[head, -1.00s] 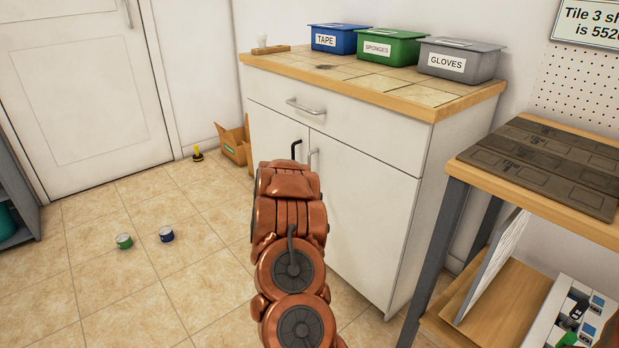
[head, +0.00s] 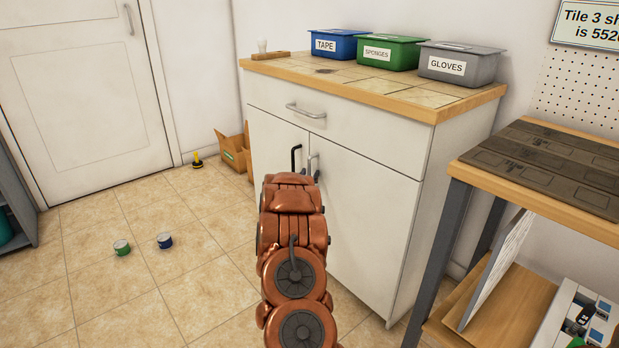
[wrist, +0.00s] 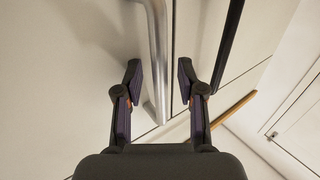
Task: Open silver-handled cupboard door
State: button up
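The white cupboard (head: 375,215) has two doors under a drawer. The right door carries the silver handle (head: 313,163); the left door carries a black handle (head: 295,157). In the wrist view the silver handle (wrist: 158,50) runs between the spread fingers of my gripper (wrist: 159,72), and the black handle (wrist: 229,40) lies outside the right finger. My gripper is open; I cannot tell how deep the handle sits between the fingers. In the head view my copper arm hides most of the gripper and the lower door seam. Both doors look shut.
A drawer with its own silver handle (head: 306,111) is above the doors. A wooden-topped bench (head: 540,190) stands close on the right. A cardboard box (head: 234,150) is beside the cupboard.

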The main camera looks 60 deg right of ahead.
grip_shut()
dwell(0.3)
dwell(0.3)
